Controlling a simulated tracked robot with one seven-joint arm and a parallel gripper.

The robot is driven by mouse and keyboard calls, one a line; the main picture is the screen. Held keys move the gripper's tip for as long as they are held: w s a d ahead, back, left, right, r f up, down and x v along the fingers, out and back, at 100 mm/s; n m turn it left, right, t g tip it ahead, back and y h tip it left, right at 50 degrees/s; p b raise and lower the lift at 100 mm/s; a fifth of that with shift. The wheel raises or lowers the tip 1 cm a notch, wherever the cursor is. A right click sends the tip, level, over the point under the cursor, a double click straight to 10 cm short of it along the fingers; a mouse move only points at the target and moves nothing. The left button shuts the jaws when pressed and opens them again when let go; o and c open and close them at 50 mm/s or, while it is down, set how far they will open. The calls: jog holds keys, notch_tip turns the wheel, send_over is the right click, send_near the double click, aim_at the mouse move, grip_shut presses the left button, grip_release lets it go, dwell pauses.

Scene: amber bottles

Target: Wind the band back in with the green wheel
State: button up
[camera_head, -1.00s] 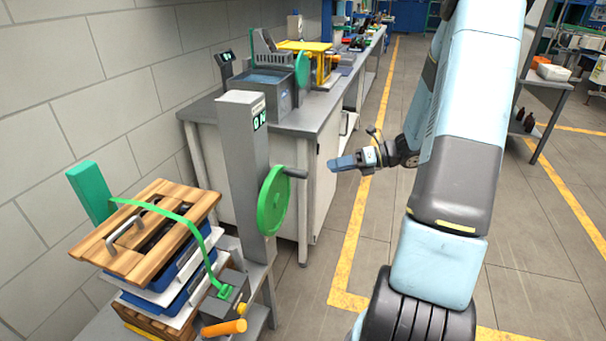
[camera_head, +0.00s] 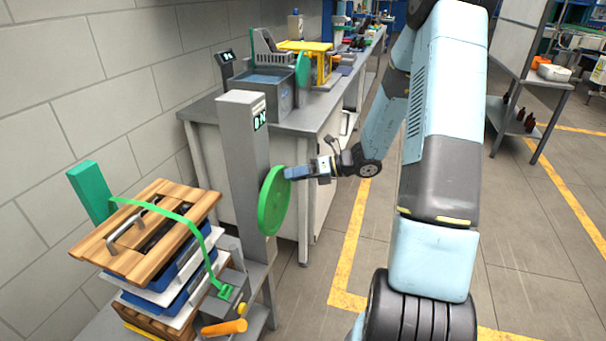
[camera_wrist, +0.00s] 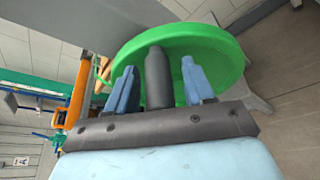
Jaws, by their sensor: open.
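The green wheel (camera_head: 273,201) is mounted on the side of a grey post (camera_head: 242,170) with a small display. It also fills the top of the wrist view (camera_wrist: 205,50). Its dark handle (camera_wrist: 158,76) points toward my gripper (camera_wrist: 160,85) and lies between the two blue fingers, with gaps on both sides. In the head view my gripper (camera_head: 290,173) is at the wheel's upper right edge and hides the handle. The green band (camera_head: 175,212) runs from a green block (camera_head: 91,192) over the stack down to a buckle (camera_head: 225,291) by the post's foot.
The stack of wooden boards (camera_head: 145,230) and blue trays stands left of the post. An orange handle (camera_head: 224,328) sticks out low in front. A workbench (camera_head: 300,125) with equipment stands behind.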

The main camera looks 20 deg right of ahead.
jog(key=shift+c, duration=0.5)
grip_shut()
